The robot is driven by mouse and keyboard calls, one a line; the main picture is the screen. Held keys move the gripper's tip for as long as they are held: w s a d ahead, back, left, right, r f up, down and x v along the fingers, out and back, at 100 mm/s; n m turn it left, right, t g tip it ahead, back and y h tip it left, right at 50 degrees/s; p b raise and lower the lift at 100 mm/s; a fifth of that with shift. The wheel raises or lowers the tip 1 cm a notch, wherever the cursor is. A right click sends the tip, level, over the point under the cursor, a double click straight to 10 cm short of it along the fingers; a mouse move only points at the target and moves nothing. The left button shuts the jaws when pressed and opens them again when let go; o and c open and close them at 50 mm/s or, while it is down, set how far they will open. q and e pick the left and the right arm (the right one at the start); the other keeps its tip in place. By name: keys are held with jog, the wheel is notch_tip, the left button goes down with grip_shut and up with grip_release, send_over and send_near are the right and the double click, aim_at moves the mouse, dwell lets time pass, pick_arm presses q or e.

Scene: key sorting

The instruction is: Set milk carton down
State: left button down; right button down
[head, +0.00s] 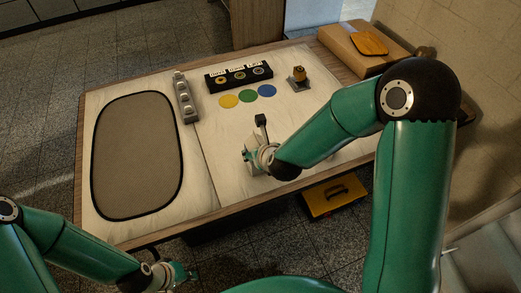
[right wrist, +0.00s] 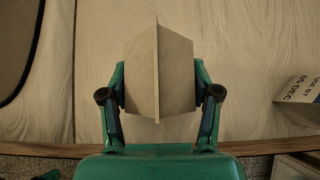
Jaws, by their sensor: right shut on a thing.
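A pale, plain carton with a ridged gable top (right wrist: 175,75) fills the middle of the right wrist view, seen from above. My right gripper (right wrist: 160,96) is shut on it, one finger against each side. The table top shows behind the carton; I cannot tell whether its base touches the table. In the head view my right wrist is over the front middle of the table and hides the carton. My left gripper (head: 183,274) is low in the head view, off the table's front edge; its fingers are too small to judge.
A dark oval mat (head: 137,155) covers the table's left. Yellow (head: 229,101), green (head: 248,97) and blue (head: 267,91) discs lie before a black key rack (head: 239,77).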

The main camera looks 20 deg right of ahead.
jog(key=c, duration=0.6)
grip_release()
jog(key=o, duration=0.4)
jog(key=shift+c, duration=0.2)
jog(key=shift+r, duration=0.15)
